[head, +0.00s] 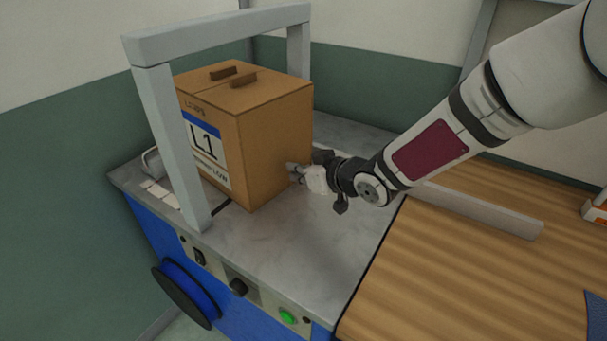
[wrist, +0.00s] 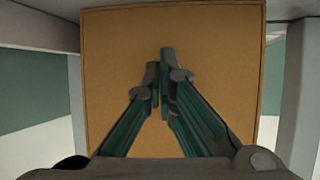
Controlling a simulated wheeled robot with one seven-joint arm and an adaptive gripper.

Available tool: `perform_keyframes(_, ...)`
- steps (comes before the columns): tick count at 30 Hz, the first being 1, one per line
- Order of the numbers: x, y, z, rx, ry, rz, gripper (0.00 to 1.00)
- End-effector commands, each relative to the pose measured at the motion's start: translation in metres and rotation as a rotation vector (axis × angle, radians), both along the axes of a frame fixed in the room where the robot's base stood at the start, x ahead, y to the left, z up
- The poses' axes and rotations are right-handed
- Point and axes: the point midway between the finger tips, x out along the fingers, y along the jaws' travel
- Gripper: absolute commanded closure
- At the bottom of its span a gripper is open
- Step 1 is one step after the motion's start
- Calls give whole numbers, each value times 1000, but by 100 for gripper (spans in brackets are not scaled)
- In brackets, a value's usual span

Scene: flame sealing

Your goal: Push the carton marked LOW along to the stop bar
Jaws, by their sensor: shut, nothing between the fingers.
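The brown carton (head: 268,135) stands upright on the grey metal top of the blue machine, under the grey frame. I cannot make out the stop bar for certain.
The grey frame (head: 170,130) spans over the carton, with one post close to its front left. A pale bar (head: 485,211) lies on the wooden table (head: 460,275) at the right. The front of the metal top (head: 300,240) is clear. Knobs and a green button (head: 287,316) sit below.

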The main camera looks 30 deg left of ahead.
Motion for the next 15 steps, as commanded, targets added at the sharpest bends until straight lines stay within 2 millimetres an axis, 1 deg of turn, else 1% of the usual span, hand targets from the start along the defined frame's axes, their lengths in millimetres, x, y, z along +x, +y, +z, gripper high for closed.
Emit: perform_keyframes(15,-1,37,0,3,-1,9,100)
